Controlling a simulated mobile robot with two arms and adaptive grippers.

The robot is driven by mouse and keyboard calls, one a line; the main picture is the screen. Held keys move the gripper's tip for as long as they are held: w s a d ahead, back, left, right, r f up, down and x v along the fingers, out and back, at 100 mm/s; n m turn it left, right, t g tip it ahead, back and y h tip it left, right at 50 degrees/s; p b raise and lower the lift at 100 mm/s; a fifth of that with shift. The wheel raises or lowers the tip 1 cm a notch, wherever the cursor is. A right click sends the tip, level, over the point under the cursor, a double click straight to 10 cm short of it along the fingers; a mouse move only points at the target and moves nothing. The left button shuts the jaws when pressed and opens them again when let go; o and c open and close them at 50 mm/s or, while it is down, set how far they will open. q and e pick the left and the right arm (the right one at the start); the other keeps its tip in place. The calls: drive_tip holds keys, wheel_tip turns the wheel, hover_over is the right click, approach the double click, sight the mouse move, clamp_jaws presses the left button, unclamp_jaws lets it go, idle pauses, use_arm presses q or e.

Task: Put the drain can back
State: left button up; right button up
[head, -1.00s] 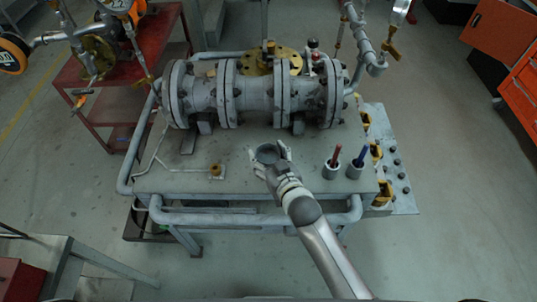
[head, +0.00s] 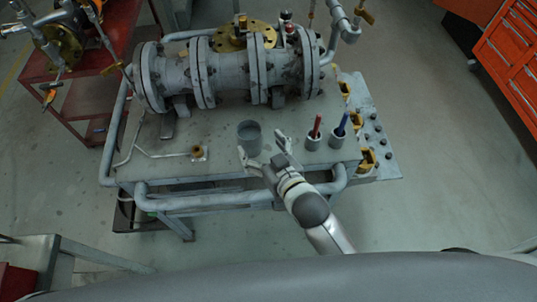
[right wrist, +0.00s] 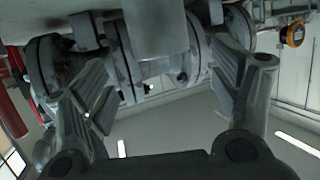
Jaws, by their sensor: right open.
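The drain can (head: 250,138), a small grey open-topped cup, stands upright on the grey skid top (head: 222,165), in front of the flanged valve pipe (head: 232,75). My right gripper (head: 263,148) is open on the near side of the can, its fingers spread and pointing at it. In the head view it looks clear of the can. In the right wrist view, which looks upside down, the can (right wrist: 155,28) shows beyond and between the open fingers. My left gripper is not in view.
Right of the can stand two small holders with a red marker (head: 317,127) and a blue marker (head: 341,124). A brass fitting (head: 197,152) with a thin pipe is on the left. A tube rail (head: 200,198) runs along the skid's front edge.

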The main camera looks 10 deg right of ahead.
drive_tip(key=shift+v, duration=2)
